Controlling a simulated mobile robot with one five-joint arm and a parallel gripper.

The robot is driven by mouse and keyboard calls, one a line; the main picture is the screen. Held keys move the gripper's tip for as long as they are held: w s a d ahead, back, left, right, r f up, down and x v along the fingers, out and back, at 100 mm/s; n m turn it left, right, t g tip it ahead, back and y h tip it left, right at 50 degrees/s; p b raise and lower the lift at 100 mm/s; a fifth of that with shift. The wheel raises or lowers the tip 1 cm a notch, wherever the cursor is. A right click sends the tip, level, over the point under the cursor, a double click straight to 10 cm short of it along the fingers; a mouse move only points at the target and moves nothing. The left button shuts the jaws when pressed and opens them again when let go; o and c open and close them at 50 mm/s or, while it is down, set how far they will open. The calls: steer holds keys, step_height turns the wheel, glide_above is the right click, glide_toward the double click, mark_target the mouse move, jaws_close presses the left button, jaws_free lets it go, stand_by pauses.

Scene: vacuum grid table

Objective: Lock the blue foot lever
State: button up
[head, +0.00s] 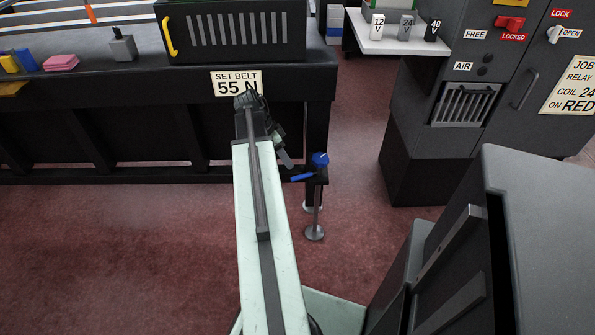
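The blue foot lever (303,178) is low at the right end of the dark table frame, beside a blue round knob (320,158). The lever points left from the knob and its left end lies close to my arm in the picture. My gripper (286,158) is at the far end of my pale green arm, just left of the knob and above the lever.
The dark table (80,100) runs along the left, with a "SET BELT 55" sign (236,83). A grey cabinet (480,100) with a red switch (509,24) stands at right. Open floor lies between them.

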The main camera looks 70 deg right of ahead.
mark_target(305, 176)
steer(key=b+x, duration=0.6)
steer(key=x, duration=0.1)
steer(key=shift+s+d+f+b, duration=0.15)
steer(key=shift+s+f+b, duration=0.1)
steer(key=shift+b, duration=0.15)
steer(key=shift+s+d+f, duration=0.1)
steer(key=shift+s+f, duration=0.1)
steer(key=shift+f, duration=0.05)
steer(key=shift+r, duration=0.1)
jaws_close()
stand_by(0.7)
